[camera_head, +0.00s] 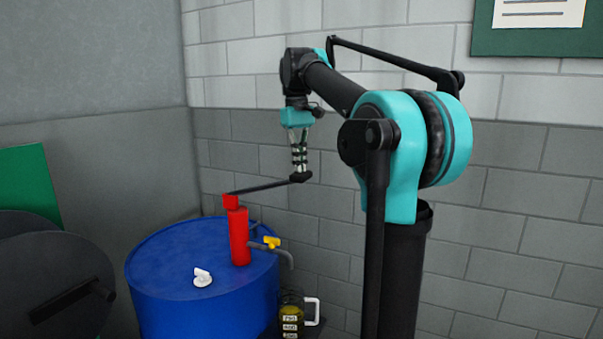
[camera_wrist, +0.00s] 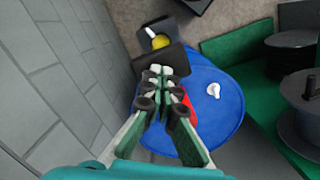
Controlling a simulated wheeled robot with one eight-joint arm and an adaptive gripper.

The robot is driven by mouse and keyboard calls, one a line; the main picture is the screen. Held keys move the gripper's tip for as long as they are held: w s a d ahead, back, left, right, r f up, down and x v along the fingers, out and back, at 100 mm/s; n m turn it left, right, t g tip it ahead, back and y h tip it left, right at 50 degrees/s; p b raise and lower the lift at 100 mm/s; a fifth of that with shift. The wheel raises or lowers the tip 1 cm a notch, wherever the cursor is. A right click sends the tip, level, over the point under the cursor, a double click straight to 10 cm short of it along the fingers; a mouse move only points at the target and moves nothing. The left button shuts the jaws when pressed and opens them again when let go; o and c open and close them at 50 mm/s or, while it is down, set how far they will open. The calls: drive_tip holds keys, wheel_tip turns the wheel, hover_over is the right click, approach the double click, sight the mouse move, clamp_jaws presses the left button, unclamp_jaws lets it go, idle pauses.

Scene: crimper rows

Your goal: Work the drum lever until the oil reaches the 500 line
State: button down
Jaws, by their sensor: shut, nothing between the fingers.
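A red drum pump (camera_head: 239,236) stands on the blue drum (camera_head: 205,310). Its black lever (camera_head: 262,188) slopes slightly up to the right and ends in a dark block-like grip (camera_head: 299,178). My gripper (camera_head: 300,170) is shut and empty, pointing down with its fingertips at or just above this grip. In the wrist view the fingertips (camera_wrist: 155,72) overlap the dark grip (camera_wrist: 160,60); contact cannot be told. A clear jug (camera_head: 291,300) with a white handle stands beside the drum, below the spout (camera_head: 284,255). It holds yellow oil (camera_wrist: 160,41); its level against the marks is unclear.
A yellow valve handle (camera_head: 271,242) sits on the spout. A white cap (camera_head: 202,277) lies on the drum top. Dark round reels (camera_head: 60,275) and a green panel (camera_head: 28,180) stand at left. A grey block wall (camera_head: 500,210) rises behind.

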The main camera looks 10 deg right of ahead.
drive_tip(key=shift+f, duration=1.45)
drive_tip(key=shift+w, duration=0.1)
drive_tip(key=w, duration=0.1)
drive_tip(key=w+a+r, duration=0.1)
drive_tip(key=shift+w, duration=0.35)
wheel_tip(320, 180, up, 12)
drive_tip(key=w, duration=0.1)
drive_tip(key=shift+a, duration=0.3)
idle(0.7)
